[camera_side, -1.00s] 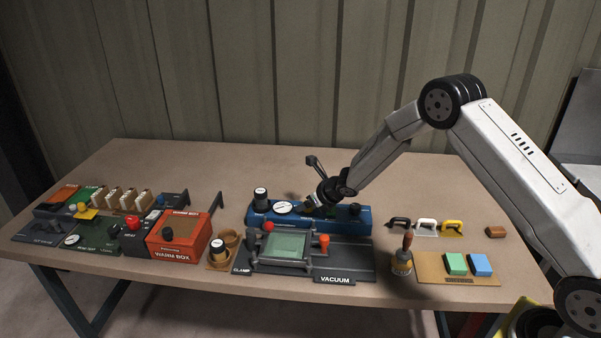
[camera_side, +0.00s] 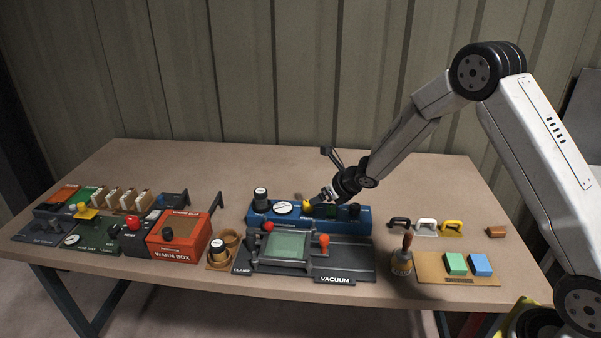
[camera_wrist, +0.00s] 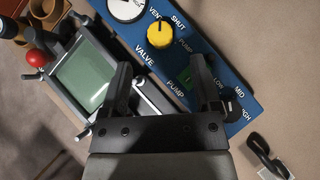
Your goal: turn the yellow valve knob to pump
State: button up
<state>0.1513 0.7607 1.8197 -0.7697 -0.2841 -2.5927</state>
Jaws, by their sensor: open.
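The yellow valve knob (camera_wrist: 160,33) sits on the blue panel (camera_wrist: 222,72) by the labels VENT, SHUT and PUMP. A dark mark at its upper edge lies toward VENT and SHUT; its exact setting is hard to tell. In the side view the knob (camera_side: 307,204) shows just left of my gripper (camera_side: 322,198). In the wrist view my gripper (camera_wrist: 160,63) is open and empty, its two black fingers apart. The knob lies beyond the fingertips, roughly between their lines, with no visible contact.
A white gauge (camera_wrist: 127,8) is beside the knob, and a black knob (camera_side: 354,210) is at the panel's right. A green-topped clamp fixture (camera_side: 284,246) with red and orange knobs stands in front. Handles (camera_side: 426,226) lie to the right. The table behind the panel is clear.

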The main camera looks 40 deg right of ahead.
aim_at(308, 206)
jog(key=shift+w+d, duration=0.15)
jog(key=shift+w, duration=0.05)
jog(key=shift+w+d+r+n+y, duration=0.1)
jog(key=shift+w+d+n+y, duration=0.15)
jog(key=shift+n+y, duration=0.25)
jog(key=shift+w+d+r+n+y, duration=0.1)
jog(key=shift+w+n+y, duration=0.1)
jog(key=shift+n+y, duration=0.3)
jog(key=shift+d+n+y, duration=0.2)
jog(key=shift+n+y, duration=0.1)
jog(key=shift+n, duration=0.3)
jog(key=shift+s+d+f+n+g+y, duration=0.3)
jog(key=shift+n+g+y, duration=0.1)
jog(key=shift+n+g, duration=0.2)
jog(key=shift+x, duration=3.9)
grip_shut()
